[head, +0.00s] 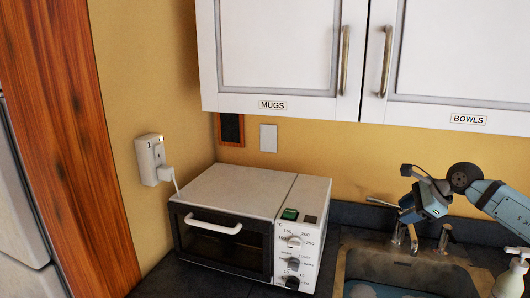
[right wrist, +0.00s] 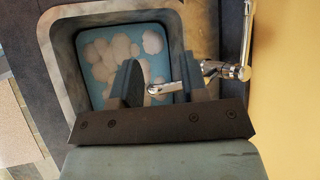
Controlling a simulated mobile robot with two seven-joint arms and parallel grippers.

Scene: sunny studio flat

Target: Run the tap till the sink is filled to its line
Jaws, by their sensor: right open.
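The sink (head: 352,262) is at the lower right of the head view, partly cut off. The right wrist view shows its inside (right wrist: 62,60), with a blue water-like surface and white foam-like clumps. No fill line can be made out. The chrome tap (head: 398,236) stands behind the sink, with a long lever (head: 380,203) pointing left. The right wrist view shows this lever (right wrist: 247,42) right of the gripper and the spout (right wrist: 165,88) between the fingers in the picture. My right gripper (head: 408,212) is open and empty above the tap; contact cannot be told. No running stream is visible. My left gripper is out of view.
A white toaster oven (head: 235,190) stands left of the sink. A soap bottle (head: 513,274) is at the right edge, and a smaller metal fitting (head: 445,236) stands right of the tap. Cupboards (head: 280,50) hang above. A plug (head: 150,160) is on the left wall.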

